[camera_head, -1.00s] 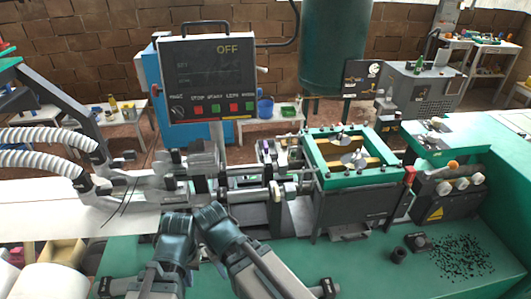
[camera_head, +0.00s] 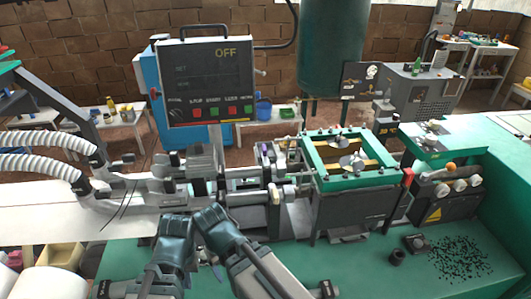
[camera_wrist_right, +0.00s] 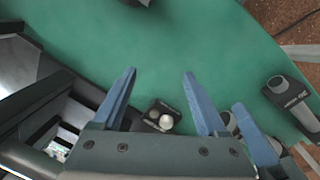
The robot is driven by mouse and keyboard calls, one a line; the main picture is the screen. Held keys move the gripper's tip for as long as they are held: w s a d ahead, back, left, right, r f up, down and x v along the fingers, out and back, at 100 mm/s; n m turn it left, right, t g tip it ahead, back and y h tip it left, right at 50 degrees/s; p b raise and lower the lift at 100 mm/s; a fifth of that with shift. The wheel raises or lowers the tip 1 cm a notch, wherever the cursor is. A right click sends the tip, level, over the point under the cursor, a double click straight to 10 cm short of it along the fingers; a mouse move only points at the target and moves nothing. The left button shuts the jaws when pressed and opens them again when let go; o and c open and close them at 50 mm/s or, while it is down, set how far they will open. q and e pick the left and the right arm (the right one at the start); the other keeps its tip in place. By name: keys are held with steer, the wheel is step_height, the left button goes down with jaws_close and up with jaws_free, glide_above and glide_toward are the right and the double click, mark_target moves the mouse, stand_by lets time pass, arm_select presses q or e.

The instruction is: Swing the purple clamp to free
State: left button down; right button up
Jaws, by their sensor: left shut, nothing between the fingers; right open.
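A small purple part (camera_head: 291,145), seemingly the purple clamp, shows on the machine just left of the green-framed block. It is small in the head view, and I cannot tell its exact angle. My left gripper (camera_head: 178,224) is shut and empty in front of the machine's lower left middle, apart from the purple part. My right gripper shows in the right wrist view (camera_wrist_right: 159,74) with its two blue fingers spread and nothing held between them. The purple part does not show in that view.
The green-framed block (camera_head: 364,186) stands right of the machine's rods. A control panel (camera_head: 209,80) reading OFF rises behind. The table's front middle is clear.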

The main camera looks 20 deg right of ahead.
steer(key=shift+o, duration=0.7)
steer(key=w+d+r+m+p, duration=0.1)
steer(key=w+d+r+p, duration=0.1)
steer(key=r+p, duration=0.5)
steer(key=w+d+r+m+p, duration=0.1)
steer(key=w+d+r+p, duration=0.1)
steer(key=d+r+p, duration=0.2)
step_height(320, 180, up, 4)
steer(key=p, duration=0.3)
steer(key=shift+f+y, duration=0.15)
steer(key=shift+y, duration=0.25)
step_height(320, 180, up, 10)
steer(key=m+t+y+p, duration=0.1)
steer(key=m+y+p, duration=0.6)
steer(key=m, duration=1.5)
glide_above(265, 146)
steer(key=s+d+p, duration=0.1)
steer(key=d+p, duration=0.1)
steer(key=d, duration=0.4)
steer(key=h, duration=0.2)
steer(key=shift+s+a+b, duration=0.15)
steer(key=shift+a+b, duration=0.1)
steer(key=shift+b, duration=0.05)
steer(key=b+x, duration=1.2)
steer(key=x, duration=0.1)
steer(key=shift+a+f+b, duration=0.1)
steer(key=shift+f+b, duration=0.3)
